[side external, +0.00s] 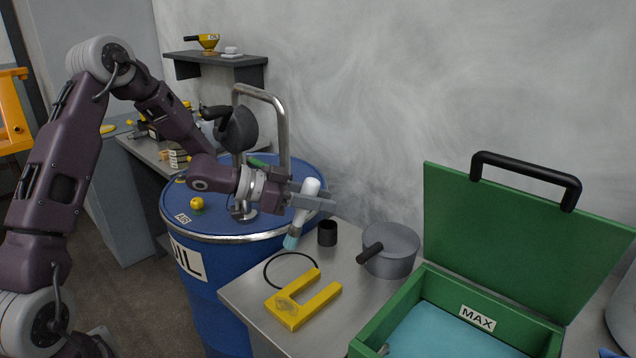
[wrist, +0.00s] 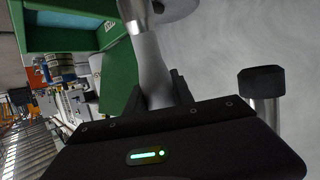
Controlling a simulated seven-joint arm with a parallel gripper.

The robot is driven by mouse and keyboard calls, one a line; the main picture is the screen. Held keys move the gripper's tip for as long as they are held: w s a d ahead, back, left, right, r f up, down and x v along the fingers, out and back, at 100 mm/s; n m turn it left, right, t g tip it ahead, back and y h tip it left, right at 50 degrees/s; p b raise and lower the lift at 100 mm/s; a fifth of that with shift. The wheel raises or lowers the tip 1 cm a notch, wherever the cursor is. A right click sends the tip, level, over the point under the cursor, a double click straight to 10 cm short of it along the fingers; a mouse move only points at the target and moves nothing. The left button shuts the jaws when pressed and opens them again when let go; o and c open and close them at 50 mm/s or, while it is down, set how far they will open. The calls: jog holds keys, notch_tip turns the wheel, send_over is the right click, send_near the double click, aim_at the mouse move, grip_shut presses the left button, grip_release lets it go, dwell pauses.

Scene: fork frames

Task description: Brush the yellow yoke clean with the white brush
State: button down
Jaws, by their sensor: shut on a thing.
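The yellow yoke (side external: 302,299) is a flat U-shaped piece lying on the grey metal table. A dark grey smudge shows on its solid end. The white brush (side external: 308,192) has a white handle and light blue-green bristles that point down. My gripper (side external: 312,198) is shut on the brush handle and holds it tilted above the table's back left edge. The bristles are above and behind the yoke, apart from it. In the wrist view my gripper (wrist: 158,95) is shut around the pale handle (wrist: 150,62). The yoke cannot be made out there.
A thin black ring (side external: 290,271) lies behind the yoke. A small black cup (side external: 327,233) and a grey pot (side external: 391,250) stand farther back. An open green box (side external: 520,245) marked MAX is at right. A blue oil drum (side external: 205,255) with a metal pipe (side external: 281,130) is at left.

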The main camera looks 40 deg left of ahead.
jog(key=shift+s+a+f+m+g+h, duration=0.8)
jog(key=shift+s+a+f+m+h, duration=0.15)
jog(key=shift+f, duration=5.05)
jog(key=s+d+r, duration=0.2)
jog(key=s+r, duration=0.2)
jog(key=r, duration=0.3)
jog(key=shift+r, duration=0.15)
